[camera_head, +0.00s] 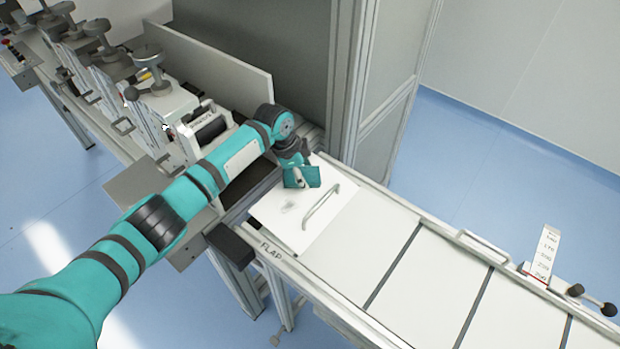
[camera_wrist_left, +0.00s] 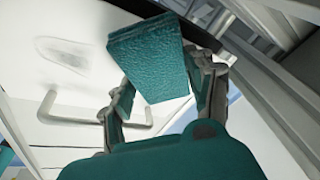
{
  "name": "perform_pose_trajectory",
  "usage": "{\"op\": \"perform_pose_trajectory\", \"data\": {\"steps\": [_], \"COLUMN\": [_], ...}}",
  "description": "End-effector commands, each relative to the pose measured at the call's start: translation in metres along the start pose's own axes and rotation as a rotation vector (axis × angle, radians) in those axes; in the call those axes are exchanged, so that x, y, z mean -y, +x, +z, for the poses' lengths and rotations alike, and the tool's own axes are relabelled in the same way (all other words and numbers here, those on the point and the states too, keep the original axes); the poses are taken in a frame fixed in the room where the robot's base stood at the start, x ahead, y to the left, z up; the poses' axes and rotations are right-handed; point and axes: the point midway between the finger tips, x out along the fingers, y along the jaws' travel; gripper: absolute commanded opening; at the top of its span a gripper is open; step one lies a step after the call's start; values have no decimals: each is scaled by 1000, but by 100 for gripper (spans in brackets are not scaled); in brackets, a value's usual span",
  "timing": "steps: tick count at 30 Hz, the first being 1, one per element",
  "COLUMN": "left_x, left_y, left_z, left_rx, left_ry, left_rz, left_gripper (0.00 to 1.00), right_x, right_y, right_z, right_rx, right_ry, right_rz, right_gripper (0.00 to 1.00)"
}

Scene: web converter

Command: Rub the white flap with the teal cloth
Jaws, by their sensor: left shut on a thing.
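The teal cloth (camera_head: 302,177) is a folded pad held by my left gripper (camera_head: 298,175) over the far part of the white flap (camera_head: 285,228). In the left wrist view the cloth (camera_wrist_left: 150,58) sits between the two fingers of the left gripper (camera_wrist_left: 158,95). The white flap (camera_wrist_left: 50,100) lies beneath, with a metal handle (camera_head: 320,207) and a greyish smudge (camera_head: 289,206) on its surface. The smudge (camera_wrist_left: 66,52) also shows in the left wrist view. I cannot tell whether the cloth touches the flap. My right gripper is not in view.
A tall grey cabinet (camera_head: 385,80) stands just behind the flap. The white conveyor table (camera_head: 400,275) runs to the lower right. Machine rollers and clamps (camera_head: 105,60) line the upper left. A numbered white label strip (camera_head: 545,255) stands at the right edge.

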Motion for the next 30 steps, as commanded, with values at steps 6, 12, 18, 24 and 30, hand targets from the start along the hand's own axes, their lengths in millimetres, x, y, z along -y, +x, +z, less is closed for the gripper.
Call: {"op": "perform_pose_trajectory", "data": {"steps": [6,12,18,24,30], "left_x": [5,5,6,6,6], "left_y": [-1,-3,-18,-37,-55], "left_z": [5,5,-2,-10,-17], "left_rx": [0,0,0,0,0], "left_ry": [0,0,0,0,0], "left_rz": [1,0,-1,-1,0], "left_gripper": [30,30,30,30,30], "right_x": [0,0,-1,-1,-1], "right_y": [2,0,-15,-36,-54], "right_z": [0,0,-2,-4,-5], "right_rx": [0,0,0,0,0], "right_ry": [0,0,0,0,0], "right_rz": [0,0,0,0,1], "right_gripper": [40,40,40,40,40]}}
